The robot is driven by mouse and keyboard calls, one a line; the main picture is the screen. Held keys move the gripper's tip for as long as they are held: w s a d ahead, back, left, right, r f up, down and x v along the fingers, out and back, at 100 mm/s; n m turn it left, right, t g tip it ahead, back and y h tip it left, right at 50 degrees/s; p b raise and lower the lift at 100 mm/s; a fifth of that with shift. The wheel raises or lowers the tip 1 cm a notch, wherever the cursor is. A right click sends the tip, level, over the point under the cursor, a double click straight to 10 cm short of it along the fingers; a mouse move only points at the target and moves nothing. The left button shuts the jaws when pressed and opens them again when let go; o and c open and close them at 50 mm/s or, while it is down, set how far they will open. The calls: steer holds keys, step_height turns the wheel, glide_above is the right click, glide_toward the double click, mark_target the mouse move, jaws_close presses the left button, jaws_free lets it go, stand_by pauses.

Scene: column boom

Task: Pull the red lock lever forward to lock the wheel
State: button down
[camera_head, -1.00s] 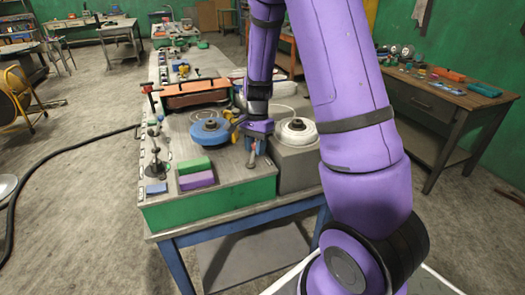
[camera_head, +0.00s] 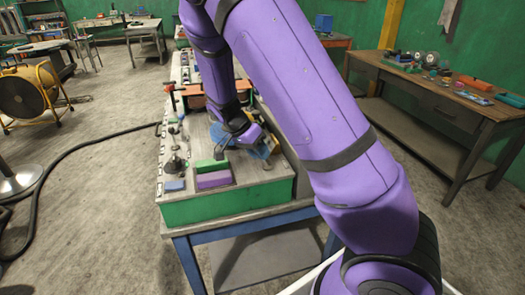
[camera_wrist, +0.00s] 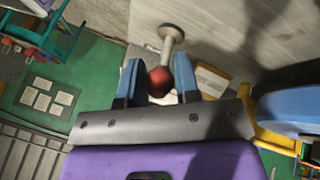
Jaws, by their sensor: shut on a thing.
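The red lock lever shows in the wrist view as a red ball knob (camera_wrist: 160,80) on a pale metal stem that rises from a round foot. My gripper (camera_wrist: 158,78) has its two blue fingers on either side of the knob and is shut on it. The blue wheel (camera_wrist: 290,108) lies to the right of my gripper in the wrist view, cut by the picture edge. In the head view my gripper is low over the bench, and my arm hides much of the wheel and the lever.
The bench has a green front (camera_head: 228,205). A green block (camera_head: 212,165) and a purple block (camera_head: 214,180) lie near its front edge. A red-topped clamp (camera_head: 170,88) stands at its left side. A wooden table (camera_head: 450,105) stands at the right. A dark hose crosses the floor.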

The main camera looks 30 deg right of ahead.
steer(key=shift+w+a+f+h, duration=0.1)
steer(key=shift+a+f+h, duration=0.05)
steer(key=shift+a+h, duration=0.2)
stand_by(0.4)
steer(key=c, duration=0.8)
jaws_free()
steer(key=shift+c, duration=0.2)
steer(key=v, duration=1)
steer(key=shift+w+a+r, duration=0.2)
steer(key=shift+w+a, duration=0.05)
steer(key=shift+w, duration=0.05)
